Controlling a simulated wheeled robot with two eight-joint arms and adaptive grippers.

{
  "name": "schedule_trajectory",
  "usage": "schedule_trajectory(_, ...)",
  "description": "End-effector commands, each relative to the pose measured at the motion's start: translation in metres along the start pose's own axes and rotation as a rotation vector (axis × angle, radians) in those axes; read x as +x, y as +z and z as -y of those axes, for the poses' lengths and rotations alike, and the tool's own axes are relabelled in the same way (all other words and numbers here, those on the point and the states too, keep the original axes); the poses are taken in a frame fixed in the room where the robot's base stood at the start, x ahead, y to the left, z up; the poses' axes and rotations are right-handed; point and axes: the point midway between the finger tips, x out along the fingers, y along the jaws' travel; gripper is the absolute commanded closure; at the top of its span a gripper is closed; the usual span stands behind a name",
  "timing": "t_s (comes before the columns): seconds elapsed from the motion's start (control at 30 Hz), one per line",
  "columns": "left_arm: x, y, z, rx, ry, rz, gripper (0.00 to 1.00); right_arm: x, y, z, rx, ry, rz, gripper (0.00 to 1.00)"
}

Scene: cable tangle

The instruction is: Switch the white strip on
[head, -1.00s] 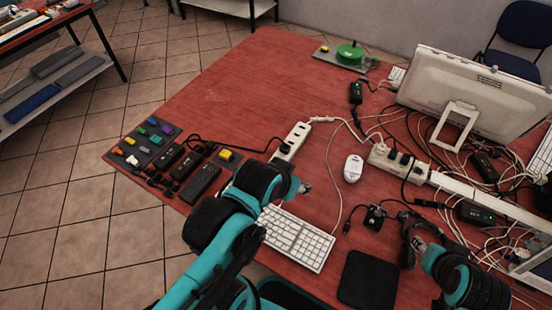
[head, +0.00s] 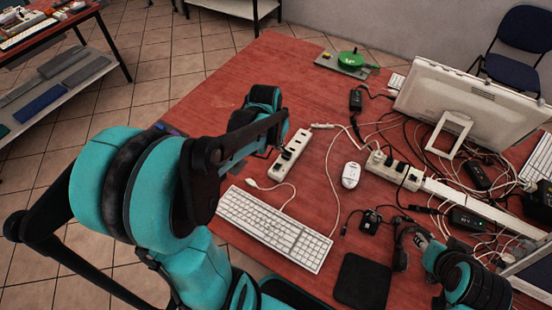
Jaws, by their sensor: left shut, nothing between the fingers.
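The white strip (head: 301,138) lies slantwise on the red table, in the middle of the head view. Dark plugs or sockets show on its upper face; I cannot make out its switch or whether it is lit. A white cord leaves its far end. My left gripper (head: 279,119) is shut and empty, just left of the strip's far half; its fingertips are mostly hidden by my own arm, and I cannot tell whether it touches anything. My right gripper (head: 420,241) is at the lower right, away from the strip; its jaws are too unclear to read.
A second, cream strip (head: 411,180) with black plugs lies to the right, among tangled cables. A white keyboard (head: 275,228), a loose white plug (head: 252,184), a mouse (head: 351,175) and a black pad (head: 363,281) lie nearby. A monitor (head: 470,95) stands at right.

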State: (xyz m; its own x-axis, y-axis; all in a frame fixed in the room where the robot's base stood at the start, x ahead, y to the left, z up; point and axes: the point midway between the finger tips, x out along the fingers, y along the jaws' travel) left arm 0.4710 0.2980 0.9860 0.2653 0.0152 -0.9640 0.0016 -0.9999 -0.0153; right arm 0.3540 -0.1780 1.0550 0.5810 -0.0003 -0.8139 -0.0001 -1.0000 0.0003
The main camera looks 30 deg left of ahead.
Motion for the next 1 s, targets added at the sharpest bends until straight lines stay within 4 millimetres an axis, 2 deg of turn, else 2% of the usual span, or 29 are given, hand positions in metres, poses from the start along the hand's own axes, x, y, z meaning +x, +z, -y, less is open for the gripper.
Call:
schedule_trajectory(0.1, 0.01, -0.005, 0.014, -0.002, 0.009, 0.029, 1.0, -0.006, -0.004, 0.0, 0.0, 0.0, 0.0, 0.62)
schedule_trajectory(0.2, 0.016, -0.007, 0.02, 0.001, 0.014, 0.042, 1.0, -0.008, -0.005, 0.0, 0.0, 0.0, 0.0, 0.62)
schedule_trajectory(0.73, 0.026, -0.006, 0.023, 0.002, 0.017, 0.048, 1.0, -0.005, -0.004, 0.0, 0.0, 0.0, 0.0, 0.62)
schedule_trajectory(0.87, 0.044, -0.005, 0.022, 0.002, 0.017, 0.048, 1.0, 0.001, 0.001, 0.0, 0.0, 0.0, 0.0, 0.62)
schedule_trajectory(1.0, 0.074, -0.004, 0.022, 0.002, 0.016, 0.048, 1.0, 0.011, 0.008, 0.0, 0.0, 0.0, 0.0, 0.62)
